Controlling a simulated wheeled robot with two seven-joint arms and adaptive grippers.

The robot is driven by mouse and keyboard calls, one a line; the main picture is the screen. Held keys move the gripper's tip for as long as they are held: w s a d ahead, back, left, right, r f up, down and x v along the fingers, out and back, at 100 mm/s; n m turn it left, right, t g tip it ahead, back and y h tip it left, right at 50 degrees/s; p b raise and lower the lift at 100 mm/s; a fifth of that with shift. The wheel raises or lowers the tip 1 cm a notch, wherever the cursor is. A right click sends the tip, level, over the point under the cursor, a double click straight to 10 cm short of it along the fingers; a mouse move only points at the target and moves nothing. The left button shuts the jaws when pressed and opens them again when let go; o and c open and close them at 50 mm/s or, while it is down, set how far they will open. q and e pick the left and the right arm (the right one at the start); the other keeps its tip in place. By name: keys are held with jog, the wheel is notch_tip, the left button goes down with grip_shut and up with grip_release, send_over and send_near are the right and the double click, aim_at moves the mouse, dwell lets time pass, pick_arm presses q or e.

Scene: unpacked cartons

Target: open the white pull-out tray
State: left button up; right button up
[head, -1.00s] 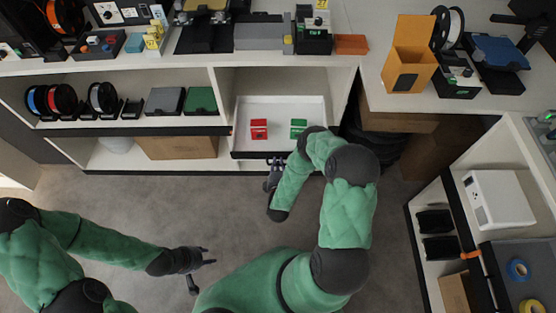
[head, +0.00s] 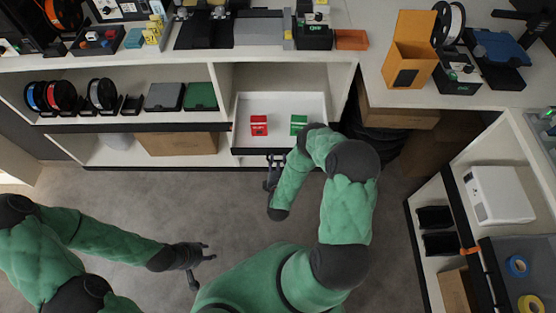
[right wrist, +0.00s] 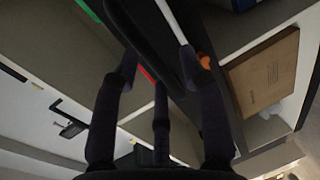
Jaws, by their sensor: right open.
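The white pull-out tray (head: 271,106) sits in the right bay under the counter, its inside showing and its black front jutting past the shelf edge beside it. A red box (head: 259,125) and a green box (head: 298,125) stand in it. My right gripper (head: 275,157) is at the middle of the tray's front, partly hidden by my arm. In the right wrist view its spread fingers (right wrist: 158,68) lie on either side of a dark bar with a white edge; contact cannot be told. My left gripper (head: 205,262) is open and empty above the floor, away from the tray.
Filament spools and a closed grey case (head: 164,97) stand on the shelf left of the tray. A cardboard box (head: 176,144) is below. A low shelf unit with a white box (head: 498,194) stands at the right. The carpet (head: 150,205) before the tray is clear.

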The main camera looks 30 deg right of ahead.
jog(key=v, duration=1.1)
